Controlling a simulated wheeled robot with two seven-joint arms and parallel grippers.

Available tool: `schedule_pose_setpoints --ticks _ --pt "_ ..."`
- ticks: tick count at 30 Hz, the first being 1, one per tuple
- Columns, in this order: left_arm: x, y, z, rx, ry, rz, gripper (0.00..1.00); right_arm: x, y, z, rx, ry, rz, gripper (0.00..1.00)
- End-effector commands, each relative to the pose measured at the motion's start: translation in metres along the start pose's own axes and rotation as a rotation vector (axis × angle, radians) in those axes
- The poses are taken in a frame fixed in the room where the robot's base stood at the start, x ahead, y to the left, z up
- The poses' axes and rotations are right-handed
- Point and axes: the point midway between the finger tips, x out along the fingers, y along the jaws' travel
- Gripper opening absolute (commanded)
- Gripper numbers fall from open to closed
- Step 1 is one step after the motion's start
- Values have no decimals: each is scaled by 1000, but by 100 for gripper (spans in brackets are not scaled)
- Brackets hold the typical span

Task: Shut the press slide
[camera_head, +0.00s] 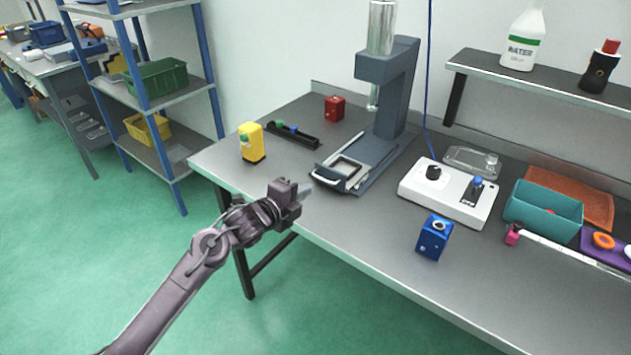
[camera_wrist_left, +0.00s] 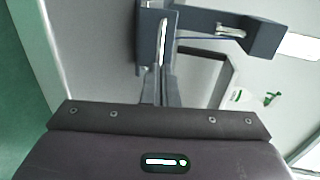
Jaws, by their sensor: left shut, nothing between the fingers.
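The dark blue-grey press (camera_head: 400,85) stands on the grey workbench in the head view. Its slide (camera_head: 352,168), a flat frame with a pale front handle (camera_head: 334,180), sticks out at the front of the press base. My left gripper (camera_head: 306,190) is shut and empty, at the front edge of the bench. It is to the left of the slide's handle and looks apart from it. The left wrist view shows the two fingers (camera_wrist_left: 161,88) close together, with dark grey parts beyond them that I cannot name surely. My right gripper is not in view.
A yellow block (camera_head: 252,142), a black rack (camera_head: 292,135) and a red block (camera_head: 335,108) lie left of the press. To the right are a white control box (camera_head: 447,194), a blue block (camera_head: 433,237) and a teal bin (camera_head: 542,212). The bench front between gripper and blue block is clear.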

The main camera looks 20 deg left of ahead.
Motion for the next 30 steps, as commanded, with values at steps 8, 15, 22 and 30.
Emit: schedule_pose_setpoints --ticks 8,15,22,30 --pt "42 -2 0 -2 -1 -1 0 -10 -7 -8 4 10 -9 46" --pt "53 0 0 0 0 0 0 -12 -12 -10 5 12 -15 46" --pt "53 0 0 0 0 0 0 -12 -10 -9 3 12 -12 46" --pt "66 0 0 1 0 -4 0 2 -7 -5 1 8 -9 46"
